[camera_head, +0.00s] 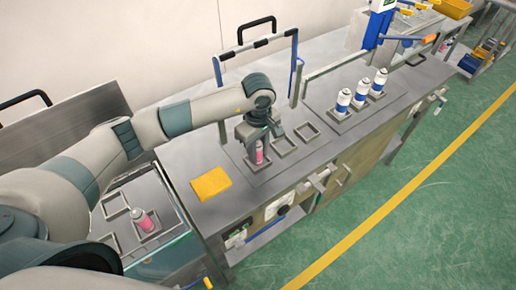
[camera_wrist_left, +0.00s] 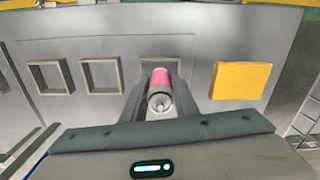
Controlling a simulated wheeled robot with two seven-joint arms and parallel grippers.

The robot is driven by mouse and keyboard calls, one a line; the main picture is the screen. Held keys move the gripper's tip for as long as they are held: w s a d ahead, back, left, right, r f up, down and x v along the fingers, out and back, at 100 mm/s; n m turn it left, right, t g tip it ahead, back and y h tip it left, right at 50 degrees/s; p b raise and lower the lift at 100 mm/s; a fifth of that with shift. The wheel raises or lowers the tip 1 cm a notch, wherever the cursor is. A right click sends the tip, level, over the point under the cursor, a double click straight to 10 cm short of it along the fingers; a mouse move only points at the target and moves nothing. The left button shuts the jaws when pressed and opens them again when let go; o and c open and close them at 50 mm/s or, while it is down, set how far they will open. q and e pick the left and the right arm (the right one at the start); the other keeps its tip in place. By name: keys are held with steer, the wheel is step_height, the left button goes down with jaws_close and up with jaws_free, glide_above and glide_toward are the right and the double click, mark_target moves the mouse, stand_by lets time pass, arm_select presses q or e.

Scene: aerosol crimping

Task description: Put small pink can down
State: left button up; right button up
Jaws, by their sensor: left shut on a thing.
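The small pink can (camera_head: 259,154) is upright under my left gripper (camera_head: 253,146) in the head view, at a square frame (camera_head: 258,165) on the grey bench. In the left wrist view the can (camera_wrist_left: 160,86) shows its pink body and pale top between the two dark fingers of my left gripper (camera_wrist_left: 160,98). The gripper is shut on it. The square frame (camera_wrist_left: 147,60) shows partly behind the can; whether the can's base touches the bench is hard to tell. My right gripper is not in view.
Empty square frames (camera_head: 284,145) lie beside the can. A yellow cloth-like block (camera_head: 211,184) lies to its left. White-and-blue cans (camera_head: 343,103) stand at the back right. Another pink can (camera_head: 142,221) sits in a lower tray at the left. An upright handle frame (camera_head: 294,68) stands behind.

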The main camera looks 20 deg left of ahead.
arm_select(q)
steer(key=shift+f, duration=0.2)
steer(key=shift+f, duration=0.15)
steer(key=shift+f+b, duration=0.1)
steer(key=shift+b, duration=0.2)
steer(key=o, duration=1.1)
steer(key=shift+r, duration=0.2)
